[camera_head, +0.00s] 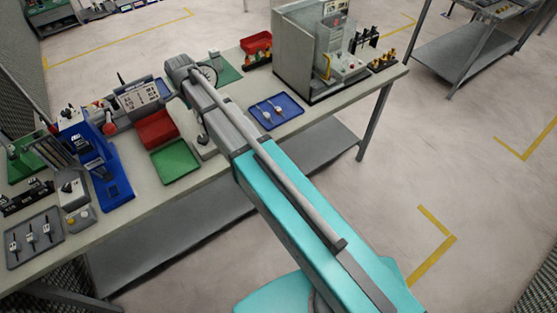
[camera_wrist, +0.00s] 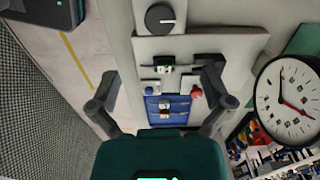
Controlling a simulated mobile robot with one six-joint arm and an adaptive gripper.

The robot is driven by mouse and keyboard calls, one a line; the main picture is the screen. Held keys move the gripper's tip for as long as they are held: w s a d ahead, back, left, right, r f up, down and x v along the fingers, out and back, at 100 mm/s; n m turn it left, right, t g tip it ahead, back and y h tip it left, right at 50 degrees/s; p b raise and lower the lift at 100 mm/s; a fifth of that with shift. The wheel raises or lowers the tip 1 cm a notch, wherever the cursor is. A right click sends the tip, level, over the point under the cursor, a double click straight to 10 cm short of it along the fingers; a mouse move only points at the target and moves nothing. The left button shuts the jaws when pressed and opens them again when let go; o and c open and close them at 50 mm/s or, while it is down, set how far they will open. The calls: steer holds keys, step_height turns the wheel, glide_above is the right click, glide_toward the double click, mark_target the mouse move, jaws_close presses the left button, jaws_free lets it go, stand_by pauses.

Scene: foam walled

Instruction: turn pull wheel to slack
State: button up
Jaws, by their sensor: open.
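In the wrist view my gripper (camera_wrist: 160,98) is open, its two dark fingers spread wide with nothing held between them. A grey panel with small controls lies beyond the fingers. A round black knob with a light pointer mark (camera_wrist: 160,18) is on the panel at the top of the view, beyond the fingertips and apart from them. I cannot tell for sure whether this knob is the pull wheel, and no slack label is legible. In the head view the arm hides most of the machine near my gripper, and its fingers are not clear.
A white dial with black rim and red hand (camera_wrist: 290,100) stands close right of my gripper. Green (camera_head: 175,161) and blue (camera_head: 277,111) trays flank my arm on the bench.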

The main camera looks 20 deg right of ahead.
steer(key=s+d+f+n+b, duration=0.6)
steer(key=s+d, duration=0.3)
steer(key=d, duration=0.3)
steer(key=s+d+f+n+b, duration=0.6)
steer(key=s+d, duration=0.4)
steer(key=d, duration=0.2)
steer(key=shift+s+f+n+b, duration=0.2)
steer(key=shift+n+b, duration=0.3)
steer(key=shift+n, duration=0.4)
steer(key=shift+d, duration=0.1)
steer(key=shift+s+d, duration=0.1)
steer(key=shift+s, duration=0.1)
stand_by(1.7)
